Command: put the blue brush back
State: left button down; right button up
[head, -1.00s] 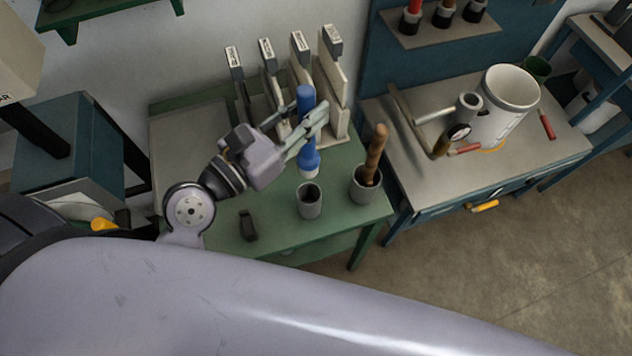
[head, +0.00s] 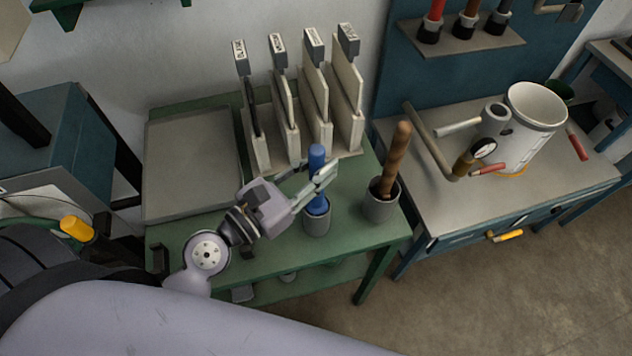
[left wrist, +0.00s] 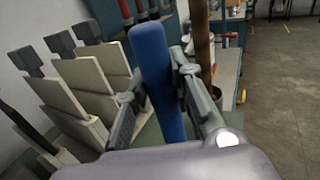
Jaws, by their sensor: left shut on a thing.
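The blue brush (head: 317,165) stands upright with its lower end inside a grey cup (head: 317,222) on the green table. My left gripper (head: 318,181) is shut on its blue handle, just above the cup's rim. In the left wrist view the blue handle (left wrist: 158,80) rises between the two fingers of the left gripper (left wrist: 160,95). The lower part of the brush is hidden by the cup. My right gripper is in neither view.
A second grey cup (head: 382,203) holding a brown wooden handle (head: 396,155) stands just to the right. Several upright boards in a rack (head: 262,150) stand behind. A grey tray (head: 190,205) lies at the left of the table. A blue workbench (head: 440,215) with a white pot (head: 525,125) stands right.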

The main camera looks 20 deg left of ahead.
pick_arm(q)
notch_tip(320, 180, down, 3)
jog(key=shift+f+b, duration=0.2)
jog(key=shift+b, duration=0.5)
jog(key=shift+f, duration=0.2)
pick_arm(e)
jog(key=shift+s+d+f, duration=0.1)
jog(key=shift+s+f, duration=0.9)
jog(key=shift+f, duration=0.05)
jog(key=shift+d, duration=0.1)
pick_arm(q)
jog(key=c, duration=1.9)
grip_release()
jog(key=shift+f, duration=0.15)
jog(key=o, duration=0.5)
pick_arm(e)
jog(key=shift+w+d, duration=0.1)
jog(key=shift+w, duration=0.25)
